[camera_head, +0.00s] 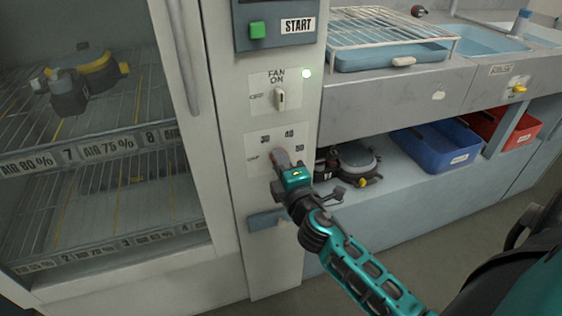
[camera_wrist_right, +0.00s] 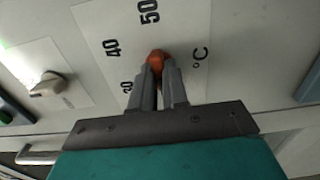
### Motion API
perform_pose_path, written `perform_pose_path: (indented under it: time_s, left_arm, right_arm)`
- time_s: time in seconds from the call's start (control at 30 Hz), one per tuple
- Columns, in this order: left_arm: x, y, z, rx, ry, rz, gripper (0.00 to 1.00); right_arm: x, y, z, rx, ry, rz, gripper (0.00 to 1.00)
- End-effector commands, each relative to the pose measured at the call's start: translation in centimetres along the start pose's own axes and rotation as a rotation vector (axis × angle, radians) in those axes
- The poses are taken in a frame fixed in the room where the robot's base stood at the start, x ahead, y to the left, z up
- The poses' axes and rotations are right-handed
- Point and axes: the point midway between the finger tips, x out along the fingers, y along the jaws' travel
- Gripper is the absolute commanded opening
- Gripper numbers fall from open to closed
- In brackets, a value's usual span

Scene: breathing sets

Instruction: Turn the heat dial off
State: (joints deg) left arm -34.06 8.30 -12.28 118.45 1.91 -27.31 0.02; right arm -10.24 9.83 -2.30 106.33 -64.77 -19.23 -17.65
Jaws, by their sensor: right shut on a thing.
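The heat dial (camera_head: 281,157) is an orange-red knob on a white plate (camera_head: 258,141) marked 30, 40 and 50, low on the cabinet's control column. It also shows in the right wrist view (camera_wrist_right: 156,56), between the fingertips, with a °C mark beside it. My right gripper (camera_head: 285,167) is shut on the dial, and its grey fingers (camera_wrist_right: 160,76) press on both sides of it. The fingers hide much of the knob, so I cannot tell which mark it points to. My left gripper is not in view.
Above the dial are the FAN switch (camera_head: 280,98), a lit indicator (camera_head: 306,74) and the green START button (camera_head: 257,29). A glass-door cabinet (camera_head: 95,120) stands left. A shelf at right holds a blue bin (camera_head: 437,146), a red bin (camera_head: 500,127) and a dark round device (camera_head: 357,162).

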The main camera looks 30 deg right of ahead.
Motion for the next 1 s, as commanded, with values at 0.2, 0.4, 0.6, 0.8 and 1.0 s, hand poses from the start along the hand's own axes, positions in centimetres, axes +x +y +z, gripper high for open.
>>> perform_pose_path:
  time_s: [0.2, 0.4, 0.6, 0.8, 1.0]
  left_arm:
    - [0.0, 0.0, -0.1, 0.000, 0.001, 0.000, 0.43]
    - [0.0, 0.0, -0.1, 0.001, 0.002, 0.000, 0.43]
    - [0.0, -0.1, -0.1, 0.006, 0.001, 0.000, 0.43]
    - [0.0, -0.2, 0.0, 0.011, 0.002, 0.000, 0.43]
    - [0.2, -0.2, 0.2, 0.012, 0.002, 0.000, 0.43]
  right_arm:
    - [0.0, 0.0, 0.0, -0.006, 0.001, 0.000, 0.15]
    - [0.0, 0.0, 0.0, -0.003, 0.001, 0.000, 0.34]
    - [0.0, 0.0, 0.0, -0.002, 0.000, 0.000, 0.39]
    - [-0.6, -0.1, 0.0, 0.000, 0.000, -0.001, 0.39]
    - [-3.5, -0.3, 0.0, 0.001, 0.000, -0.004, 0.39]
